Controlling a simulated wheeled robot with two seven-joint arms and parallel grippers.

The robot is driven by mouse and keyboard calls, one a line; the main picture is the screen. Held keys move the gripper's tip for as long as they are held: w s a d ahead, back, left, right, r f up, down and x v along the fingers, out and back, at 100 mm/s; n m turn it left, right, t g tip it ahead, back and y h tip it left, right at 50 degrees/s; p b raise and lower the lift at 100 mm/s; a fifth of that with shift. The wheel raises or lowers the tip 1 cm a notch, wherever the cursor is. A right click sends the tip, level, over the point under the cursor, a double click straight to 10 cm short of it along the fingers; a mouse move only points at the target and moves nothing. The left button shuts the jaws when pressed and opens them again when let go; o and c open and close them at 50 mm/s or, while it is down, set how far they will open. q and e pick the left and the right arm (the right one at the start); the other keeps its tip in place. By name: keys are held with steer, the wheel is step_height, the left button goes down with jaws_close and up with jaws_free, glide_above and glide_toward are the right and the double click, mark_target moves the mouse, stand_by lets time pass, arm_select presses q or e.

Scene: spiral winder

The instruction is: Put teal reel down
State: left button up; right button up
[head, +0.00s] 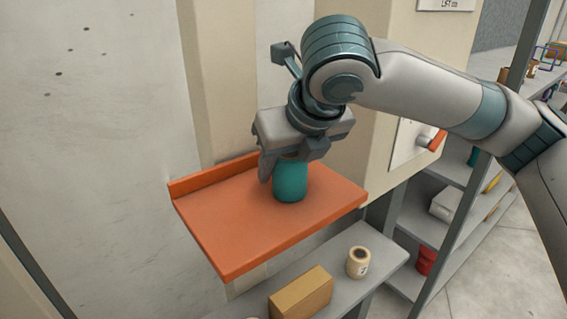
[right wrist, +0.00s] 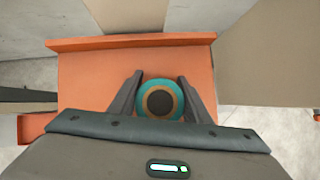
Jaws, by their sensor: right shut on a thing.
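The teal reel (head: 290,182) is upright at the orange shelf (head: 240,231), near the middle of its surface. I cannot tell whether its base touches the shelf. My right gripper (head: 283,168) comes down from above and is shut on the reel, hiding its top in the head view. In the right wrist view the reel (right wrist: 160,99) shows its round top with a dark centre between the two fingers of my right gripper (right wrist: 160,100). The orange shelf (right wrist: 85,85) lies below it. My left gripper is not in view.
The orange shelf has a raised back lip and bare room on its left and front. A grey shelf below holds a tan box (head: 301,293) and a cream reel (head: 359,262). A beige cabinet (head: 385,110) stands close on the right. Grey racks stand further right.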

steer(key=shift+f, duration=0.1)
steer(key=o, duration=1.1)
steer(key=shift+s+d+r+b, duration=0.15)
steer(key=shift+s+r+b, duration=0.15)
steer(key=shift+r, duration=0.3)
steer(key=b+v, duration=0.3)
steer(key=v, duration=0.8)
steer(key=shift+w, duration=0.1)
